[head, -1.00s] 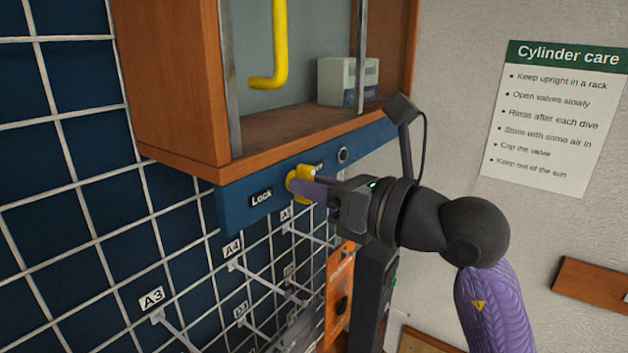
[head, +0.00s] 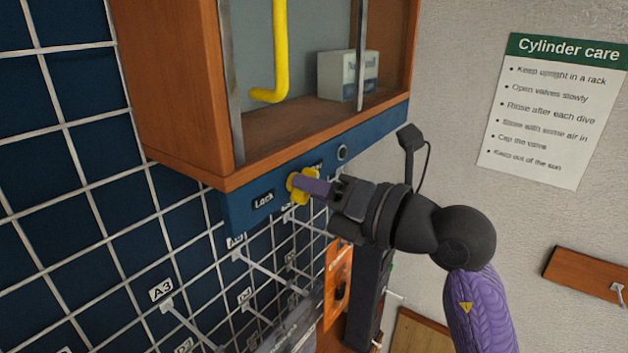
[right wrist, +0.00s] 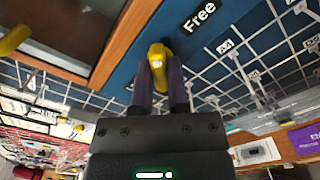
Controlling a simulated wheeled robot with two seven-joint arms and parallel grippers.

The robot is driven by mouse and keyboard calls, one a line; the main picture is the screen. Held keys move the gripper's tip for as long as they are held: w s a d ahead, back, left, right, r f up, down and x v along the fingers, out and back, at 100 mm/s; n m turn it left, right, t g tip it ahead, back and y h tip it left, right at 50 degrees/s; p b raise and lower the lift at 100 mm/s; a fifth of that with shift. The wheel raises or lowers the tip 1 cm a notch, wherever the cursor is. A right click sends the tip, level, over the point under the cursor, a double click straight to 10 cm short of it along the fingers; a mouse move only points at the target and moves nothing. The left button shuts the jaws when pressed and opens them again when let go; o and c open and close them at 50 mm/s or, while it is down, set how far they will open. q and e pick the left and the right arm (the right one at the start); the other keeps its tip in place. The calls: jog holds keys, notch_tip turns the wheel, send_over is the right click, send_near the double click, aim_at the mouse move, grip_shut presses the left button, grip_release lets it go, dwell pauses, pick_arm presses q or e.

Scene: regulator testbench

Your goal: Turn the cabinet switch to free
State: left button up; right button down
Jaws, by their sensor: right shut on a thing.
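The cabinet switch is a yellow knob (head: 301,190) on the blue panel (head: 240,213) under the wooden cabinet (head: 180,100). A "Lock" label (head: 263,200) sits to its left. A label to its right is partly hidden in the head view. The right wrist view shows a "Free" label (right wrist: 199,17) beside the yellow knob (right wrist: 157,62). My right gripper (head: 307,186) is shut on the knob, with its purple fingers on either side of it in the wrist view. Which label the knob points to is hard to tell. My left gripper is not in view.
A round black fitting (head: 342,153) sits on the panel right of the knob. A yellow hooked pipe (head: 280,60) and a white box (head: 347,75) are inside the cabinet. Below is a wire grid with hooks and an orange panel (head: 338,285). A care sign (head: 550,105) hangs on the wall.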

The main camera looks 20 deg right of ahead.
dwell(0.5)
jog(key=c, duration=0.6)
grip_release()
jog(key=b+v, duration=0.4)
jog(key=v, duration=0.6)
